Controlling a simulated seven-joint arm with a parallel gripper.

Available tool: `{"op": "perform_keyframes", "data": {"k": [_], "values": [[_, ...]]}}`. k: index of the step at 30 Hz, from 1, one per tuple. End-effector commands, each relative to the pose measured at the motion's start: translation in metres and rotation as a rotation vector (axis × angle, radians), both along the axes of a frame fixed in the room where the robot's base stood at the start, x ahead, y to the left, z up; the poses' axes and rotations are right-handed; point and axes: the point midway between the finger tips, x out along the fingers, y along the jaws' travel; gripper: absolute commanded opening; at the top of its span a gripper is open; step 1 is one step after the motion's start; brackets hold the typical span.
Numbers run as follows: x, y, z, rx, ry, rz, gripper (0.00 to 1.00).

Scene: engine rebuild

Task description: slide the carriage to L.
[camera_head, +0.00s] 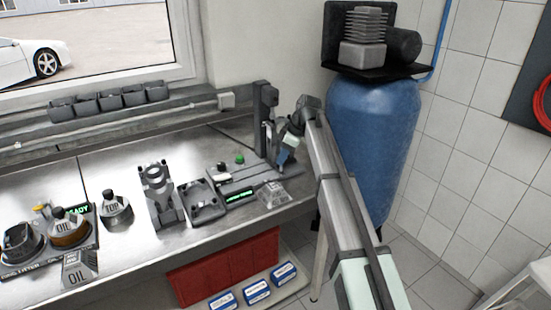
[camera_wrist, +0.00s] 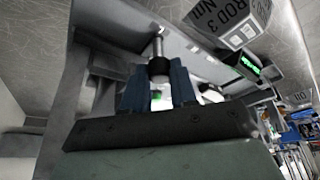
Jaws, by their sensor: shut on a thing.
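The carriage looks like the dark upright post (camera_head: 264,108) at the right end of the rail along the back of the bench. A thin metal rod with a dark knob (camera_wrist: 158,67) shows in the wrist view; that it belongs to the carriage is likely but not fully clear. My gripper (camera_wrist: 157,88) has its two blue fingers on either side of the knob and is shut on it. In the head view my gripper (camera_head: 284,156) is just right of the post, partly hidden by my wrist. I cannot make out an L mark.
The rail (camera_head: 130,120) runs left below several dark bins (camera_head: 108,99). A grey block (camera_head: 227,100) sits near its right end. A panel with a green display (camera_head: 238,195), a labelled block (camera_head: 273,194) and engine parts (camera_head: 160,192) stand in front. A blue tank (camera_head: 372,140) is at right.

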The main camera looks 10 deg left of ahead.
Motion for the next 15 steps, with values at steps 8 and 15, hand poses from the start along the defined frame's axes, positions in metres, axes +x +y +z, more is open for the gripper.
{"op": "perform_keyframes", "data": {"k": [8, 15], "values": [[0.0047, -0.0038, 0.0007, -0.003, -0.008, -0.004, 0.00], [0.0043, -0.0035, 0.0005, -0.002, -0.007, -0.004, 0.47]]}}
